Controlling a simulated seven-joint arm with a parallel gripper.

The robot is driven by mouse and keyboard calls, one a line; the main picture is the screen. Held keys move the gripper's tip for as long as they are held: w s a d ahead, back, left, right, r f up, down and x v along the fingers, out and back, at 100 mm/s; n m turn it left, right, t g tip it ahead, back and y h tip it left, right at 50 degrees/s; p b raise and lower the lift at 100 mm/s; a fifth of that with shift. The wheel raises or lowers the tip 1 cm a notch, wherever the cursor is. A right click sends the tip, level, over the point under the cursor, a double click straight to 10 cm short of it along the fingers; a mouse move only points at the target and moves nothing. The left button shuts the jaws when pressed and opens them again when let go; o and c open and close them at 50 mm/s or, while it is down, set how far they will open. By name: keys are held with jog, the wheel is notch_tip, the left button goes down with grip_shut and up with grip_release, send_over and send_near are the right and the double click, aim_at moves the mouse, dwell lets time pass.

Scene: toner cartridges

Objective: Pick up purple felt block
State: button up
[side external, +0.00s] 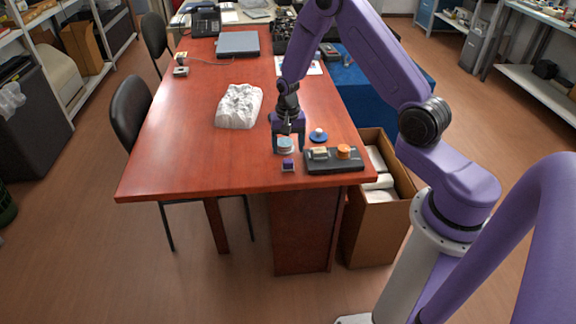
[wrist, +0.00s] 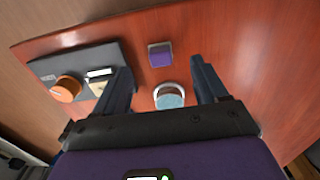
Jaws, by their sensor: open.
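The small purple block (side external: 288,165) lies on the red-brown table near its front edge, with a pale lower edge showing. In the wrist view the purple block (wrist: 160,54) is beyond my fingertips, roughly in line with the gap between them. My gripper (side external: 288,148) is open and points down, just behind the block in the side view. A round light-blue-topped piece (wrist: 169,97) shows between my open fingers (wrist: 160,73) in the wrist view. It also shows at my fingers in the side view (side external: 285,145). I cannot tell whether the fingers touch it.
A blue disc with a white knob (side external: 318,136) is behind the tray. A white crumpled form (side external: 238,106) is left; the front-left table is clear.

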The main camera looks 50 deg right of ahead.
aim_at(288, 162)
notch_tip(288, 162, down, 3)
jog(key=shift+f, duration=0.15)
jog(key=shift+w+d+f, duration=0.15)
jog(key=shift+d+f, duration=0.05)
jog(key=shift+f, duration=1.1)
jog(key=shift+w+d+f, duration=0.1)
jog(key=shift+d+f, duration=0.1)
jog(key=shift+f, duration=1.1)
jog(key=c, duration=1.1)
